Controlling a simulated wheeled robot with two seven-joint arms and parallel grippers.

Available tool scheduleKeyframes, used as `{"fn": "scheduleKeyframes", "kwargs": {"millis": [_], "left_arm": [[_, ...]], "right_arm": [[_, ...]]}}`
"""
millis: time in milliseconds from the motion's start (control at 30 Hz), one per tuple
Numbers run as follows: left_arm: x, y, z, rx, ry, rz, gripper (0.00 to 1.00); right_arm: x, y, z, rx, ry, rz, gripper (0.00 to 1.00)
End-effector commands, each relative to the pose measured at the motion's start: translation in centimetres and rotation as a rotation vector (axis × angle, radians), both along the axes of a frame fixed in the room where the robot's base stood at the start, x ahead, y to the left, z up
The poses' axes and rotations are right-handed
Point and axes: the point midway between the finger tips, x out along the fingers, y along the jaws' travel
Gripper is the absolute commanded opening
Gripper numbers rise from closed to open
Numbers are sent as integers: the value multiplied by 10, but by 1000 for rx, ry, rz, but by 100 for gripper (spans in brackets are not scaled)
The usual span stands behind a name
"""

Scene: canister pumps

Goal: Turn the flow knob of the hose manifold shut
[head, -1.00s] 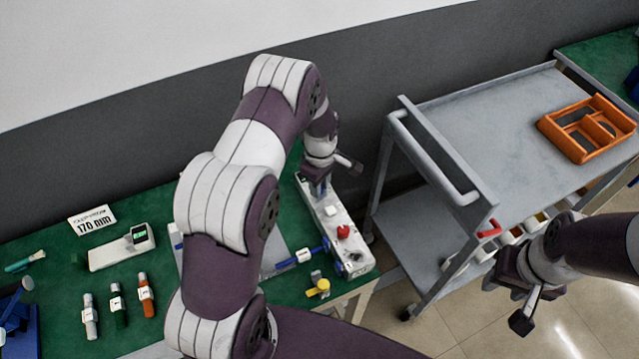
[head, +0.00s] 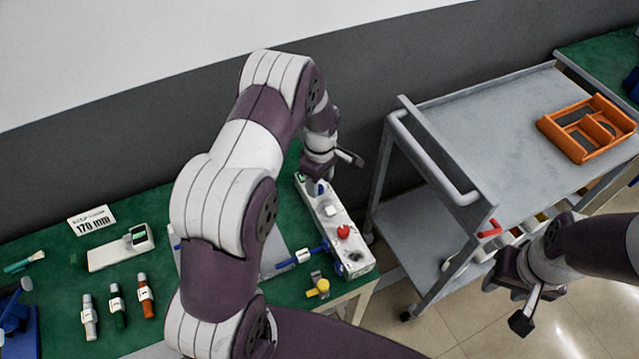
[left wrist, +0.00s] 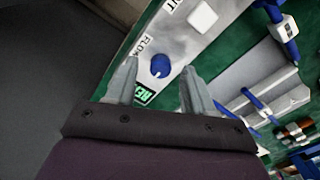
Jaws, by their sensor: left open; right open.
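The hose manifold is a long white bar (head: 343,230) on the green table in the head view, with a red knob (head: 343,232) and a white square button. Its blue flow knob (left wrist: 160,65) shows in the left wrist view beside the printed word FLOW, with a small white mark near its lower edge. My left gripper (left wrist: 159,72) is open, its two fingers on either side of the knob in that picture; contact cannot be told. In the head view my left gripper (head: 319,172) hangs over the bar's far end. My right gripper (head: 521,298) is open and empty over the floor.
A grey cart (head: 470,130) with an orange tray (head: 588,128) stands right of the table. A blue-ended connector (head: 303,256) and a yellow-knobbed fitting (head: 319,289) sit by the bar's near end.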

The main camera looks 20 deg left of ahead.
Motion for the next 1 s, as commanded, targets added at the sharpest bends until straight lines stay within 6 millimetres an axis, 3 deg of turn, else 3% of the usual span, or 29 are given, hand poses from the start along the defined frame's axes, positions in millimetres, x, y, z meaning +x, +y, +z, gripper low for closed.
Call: {"fn": "scheduleKeyframes", "kwargs": {"millis": [300,433,600,1000], "left_arm": [[2,-1,82,0,-4,0,53],[2,-1,103,0,-1,0,53],[2,-1,112,0,1,0,53],[2,-1,112,0,0,-1,53]], "right_arm": [[0,0,-13,0,0,0,43],[0,0,-15,0,0,0,43],[0,0,-15,0,0,0,43],[0,0,-15,0,0,0,43]]}}
